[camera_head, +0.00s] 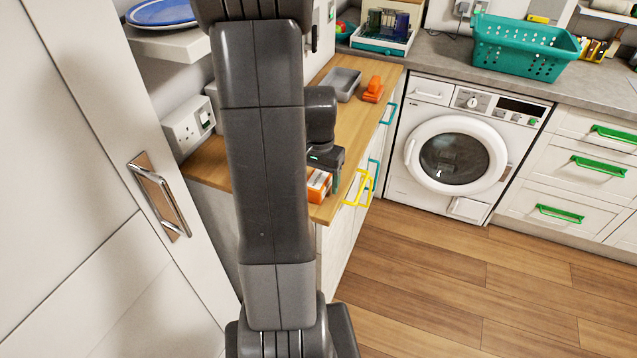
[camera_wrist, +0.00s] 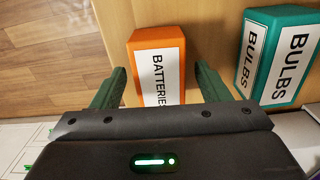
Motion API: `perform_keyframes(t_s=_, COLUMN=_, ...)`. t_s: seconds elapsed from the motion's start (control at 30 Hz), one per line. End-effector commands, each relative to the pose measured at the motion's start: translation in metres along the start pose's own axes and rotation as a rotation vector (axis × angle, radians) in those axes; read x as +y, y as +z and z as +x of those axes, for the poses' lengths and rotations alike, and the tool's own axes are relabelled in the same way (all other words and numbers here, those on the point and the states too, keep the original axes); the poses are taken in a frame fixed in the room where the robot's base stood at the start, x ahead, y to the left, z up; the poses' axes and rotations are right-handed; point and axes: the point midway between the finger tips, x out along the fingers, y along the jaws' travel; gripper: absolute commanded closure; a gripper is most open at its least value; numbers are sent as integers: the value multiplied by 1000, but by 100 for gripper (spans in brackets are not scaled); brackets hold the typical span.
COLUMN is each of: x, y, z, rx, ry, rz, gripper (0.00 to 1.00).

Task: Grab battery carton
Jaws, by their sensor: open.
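The battery carton (camera_wrist: 157,65) is an orange box with a white label reading "BATTERIES". In the wrist view it lies between the two green fingers of my gripper (camera_wrist: 158,88), with a gap on each side. The fingers are open, and its near end is hidden behind the gripper body. In the head view the orange and white carton (camera_head: 318,184) sits on the wooden counter near its front end. My gripper (camera_head: 331,180) is over it there, and my arm hides part of the counter.
A teal "BULBS" carton (camera_wrist: 275,55) stands right of the battery carton in the wrist view. On the wooden counter (camera_head: 345,107) are a grey tray (camera_head: 343,84) and an orange object (camera_head: 373,89). A yellow handle (camera_head: 358,190) juts from the counter front. The floor (camera_head: 430,270) is clear.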

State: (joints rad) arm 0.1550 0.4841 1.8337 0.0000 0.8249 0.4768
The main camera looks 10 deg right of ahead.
Motion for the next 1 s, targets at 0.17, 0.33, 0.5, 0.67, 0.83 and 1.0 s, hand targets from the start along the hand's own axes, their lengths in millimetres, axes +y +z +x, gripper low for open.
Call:
perform_keyframes(t_s=0.17, x=0, y=0, z=8, rx=0, ry=0, rz=-1, gripper=31)
perform_keyframes(t_s=0.33, x=0, y=0, z=8, rx=1, ry=0, rz=-1, gripper=31)
perform_keyframes(t_s=0.5, x=0, y=0, z=8, rx=1, ry=0, rz=-1, gripper=64)
perform_keyframes(t_s=0.67, x=0, y=0, z=8, rx=1, ry=-1, rz=-1, gripper=85)
perform_keyframes(t_s=0.83, x=0, y=0, z=7, rx=2, ry=-1, rz=-1, gripper=85)
perform_keyframes(t_s=1.0, x=-1, y=-1, z=-8, rx=6, ry=-3, rz=-1, gripper=85)
